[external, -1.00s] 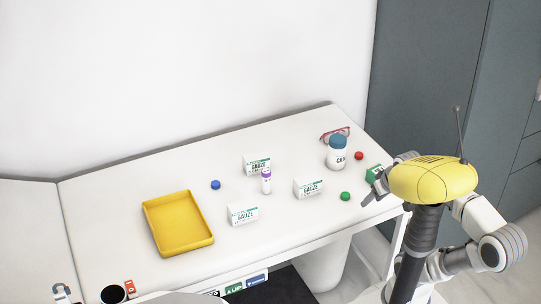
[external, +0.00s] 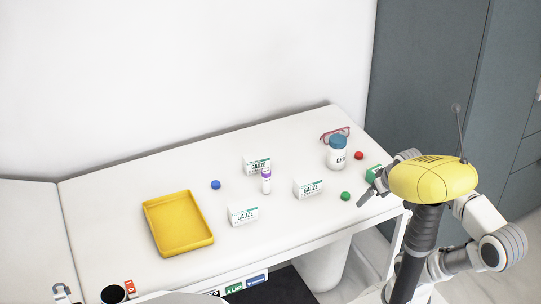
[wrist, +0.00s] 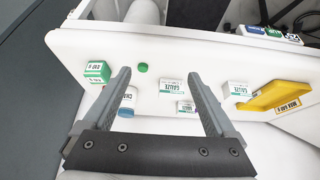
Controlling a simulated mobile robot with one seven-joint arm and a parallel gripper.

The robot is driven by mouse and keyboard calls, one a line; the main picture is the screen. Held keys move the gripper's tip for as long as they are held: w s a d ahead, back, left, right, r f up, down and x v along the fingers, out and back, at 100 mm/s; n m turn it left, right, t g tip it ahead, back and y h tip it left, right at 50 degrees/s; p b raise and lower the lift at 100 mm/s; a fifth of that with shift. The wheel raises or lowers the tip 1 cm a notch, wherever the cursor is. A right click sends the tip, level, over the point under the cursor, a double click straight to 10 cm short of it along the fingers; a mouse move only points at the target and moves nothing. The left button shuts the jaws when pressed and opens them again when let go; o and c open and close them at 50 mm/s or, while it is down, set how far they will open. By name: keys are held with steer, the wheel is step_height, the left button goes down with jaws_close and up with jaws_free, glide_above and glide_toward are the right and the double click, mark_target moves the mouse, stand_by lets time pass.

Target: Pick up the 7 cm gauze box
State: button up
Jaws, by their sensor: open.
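Three white gauze boxes with green print stand on the table: one at the back (external: 257,165), one at the front (external: 243,215) and one to the right (external: 308,188). I cannot tell which is the 7 cm one. In the wrist view two gauze boxes, one (wrist: 173,87) and a partly hidden one (wrist: 186,107), show between the fingers, near the right finger. A third (wrist: 236,90) is outside that finger. My gripper (wrist: 158,78) is open and empty. In the external view my gripper (external: 368,188) is at the table's right end, apart from the gauze boxes.
A green box (wrist: 97,72) and a blue-lidded jar (external: 338,154) are near my gripper. A green ball (external: 345,196), red ball (external: 359,155), blue ball (external: 215,185), purple-capped tube (external: 266,182) and red glasses (external: 334,134) also lie around. A yellow tray (external: 150,226) sits left.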

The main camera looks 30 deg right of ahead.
step_height(320, 180, up, 5)
steer(key=w+a+r+m+g+y+p, duration=0.1)
steer(key=w+a+m+g+y+p, duration=0.3)
steer(key=w+m, duration=0.45)
steer(key=w+d+f+m+g+y+p, duration=0.2)
steer(key=w+m+y+p, duration=0.5)
steer(key=w, duration=1.1)
steer(key=m+y+b, duration=0.3)
glide_toward(296, 192)
steer(key=shift+a+t, duration=0.3)
steer(key=shift+a, duration=0.1)
steer(key=shift+f, duration=0.3)
steer(key=shift+a+f, duration=0.2)
steer(key=shift+a, duration=0.1)
steer(key=shift+h, duration=0.3)
steer(key=x, duration=0.2)
steer(key=b+x, duration=0.1)
steer(key=x, duration=0.1)
steer(key=b+x, duration=0.1)
steer(key=x, duration=0.2)
steer(key=shift+a+r, duration=0.1)
steer(key=shift+r, duration=0.2)
jaws_close()
